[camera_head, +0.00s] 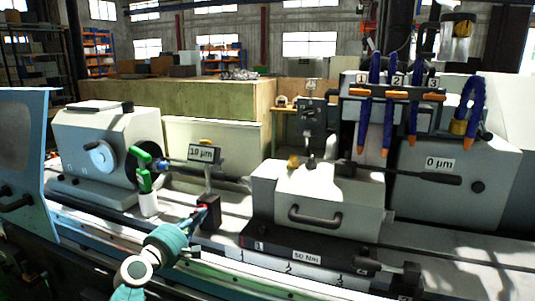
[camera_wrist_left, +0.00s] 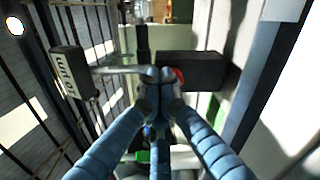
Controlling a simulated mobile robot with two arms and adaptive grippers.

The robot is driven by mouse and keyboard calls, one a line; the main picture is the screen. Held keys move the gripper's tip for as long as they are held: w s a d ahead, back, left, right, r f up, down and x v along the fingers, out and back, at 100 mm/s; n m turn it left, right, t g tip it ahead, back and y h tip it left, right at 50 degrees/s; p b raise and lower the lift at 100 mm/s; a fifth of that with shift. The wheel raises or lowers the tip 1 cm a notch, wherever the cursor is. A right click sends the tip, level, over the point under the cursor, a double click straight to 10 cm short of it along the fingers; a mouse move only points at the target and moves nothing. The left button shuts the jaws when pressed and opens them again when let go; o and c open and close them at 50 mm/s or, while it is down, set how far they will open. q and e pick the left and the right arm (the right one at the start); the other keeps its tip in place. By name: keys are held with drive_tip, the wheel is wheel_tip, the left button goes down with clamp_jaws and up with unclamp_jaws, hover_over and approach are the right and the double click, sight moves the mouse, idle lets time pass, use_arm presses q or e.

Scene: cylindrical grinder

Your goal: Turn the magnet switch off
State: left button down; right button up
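The magnetic base is a small black block (camera_head: 210,218) on the machine bed, carrying a post and a tilted "10 µm" display (camera_head: 204,154). A red part, which looks like the magnet switch, shows on it and also appears in the left wrist view (camera_wrist_left: 179,76). My left gripper (camera_head: 202,209) is at the block's left side. In the left wrist view its blue fingertips (camera_wrist_left: 160,76) are drawn together, partly hiding the red part. I see nothing held between them, and I cannot tell whether they touch the red part. The black block (camera_wrist_left: 200,70) lies just beyond. My right gripper is not in view.
A green-handled white tool (camera_head: 145,183) stands left of my left gripper. The grey workhead (camera_head: 95,140) is behind at left. A grey tailstock block (camera_head: 310,195) with a handle stands right of the black block. Blue coolant hoses (camera_head: 375,95) hang farther right.

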use_arm(q)
drive_tip(key=shift+w+a+r, duration=0.25)
drive_tip(key=shift+w+r, duration=0.15)
drive_tip(key=shift+r, duration=0.15)
drive_tip(key=shift+w, duration=0.1)
drive_tip(key=p+v, duration=0.4)
drive_tip(key=v, duration=0.2)
drive_tip(key=shift+d+r, duration=0.2)
drive_tip(key=shift+r, duration=0.05)
idle(0.4)
